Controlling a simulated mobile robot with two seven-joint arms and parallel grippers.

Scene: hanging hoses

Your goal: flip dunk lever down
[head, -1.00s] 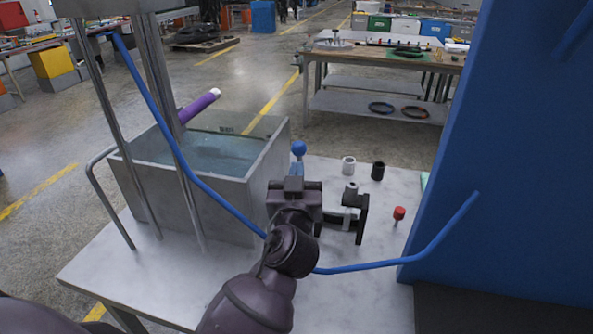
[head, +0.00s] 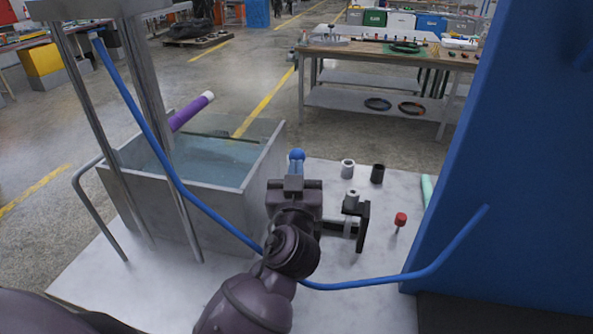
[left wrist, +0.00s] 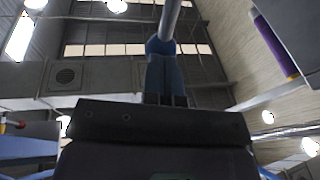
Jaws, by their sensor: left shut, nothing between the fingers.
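The dunk lever's blue ball knob (head: 297,155) shows just beyond my left gripper in the head view. In the left wrist view the knob (left wrist: 159,47) sits on a grey rod (left wrist: 170,18) that runs up and away. My left gripper (head: 297,168) is shut and empty, with its blue fingers (left wrist: 165,74) side by side, their tips at the knob. I cannot tell whether they touch it. In the head view the lever's rod and base are hidden. The tank (head: 215,215) with water stands left of the gripper. My right gripper is out of view.
A blue hose (head: 150,130) runs down and behind my left arm. A black clamp (head: 363,228), a red knob (head: 400,219) and small fittings stand on the right. A blue panel (head: 500,150) blocks the far right.

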